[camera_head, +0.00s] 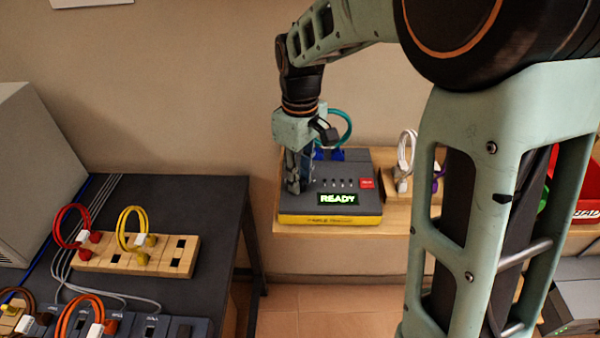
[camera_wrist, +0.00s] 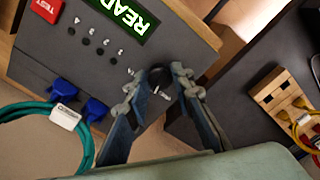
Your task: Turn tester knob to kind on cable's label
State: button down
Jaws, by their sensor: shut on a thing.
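The tester (camera_head: 358,170) is a dark box with a yellow front edge on the wooden shelf. Its green display (camera_head: 338,199) reads READY, and the display is upside down in the wrist view (camera_wrist: 120,14). My gripper (camera_head: 297,186) reaches down onto the tester's left side; in the wrist view its fingers (camera_wrist: 156,82) are shut on the round black knob (camera_wrist: 158,76). Small marks lie around the knob, too small to read. A teal cable (camera_wrist: 84,150) has two blue plugs in the tester and a white label (camera_wrist: 64,116), whose print I cannot read surely.
A red TEST button (camera_head: 367,183) is right of the display. White and purple cables (camera_head: 405,150) stand right of the tester. On the dark table (camera_head: 190,195) at left, a wooden block (camera_head: 180,254) holds red and yellow cables. A gap separates table and shelf.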

jog(key=n+p, duration=0.1)
jog(key=n, duration=0.2)
jog(key=shift+r+n, duration=0.1)
jog(key=shift+n, duration=0.2)
jog(key=shift+n+p, duration=0.65)
jog(key=shift+n, duration=1.15)
jog(key=c, duration=1.7)
grip_release()
jog(key=shift+o, duration=0.2)
notch_tip(320, 180, up, 12)
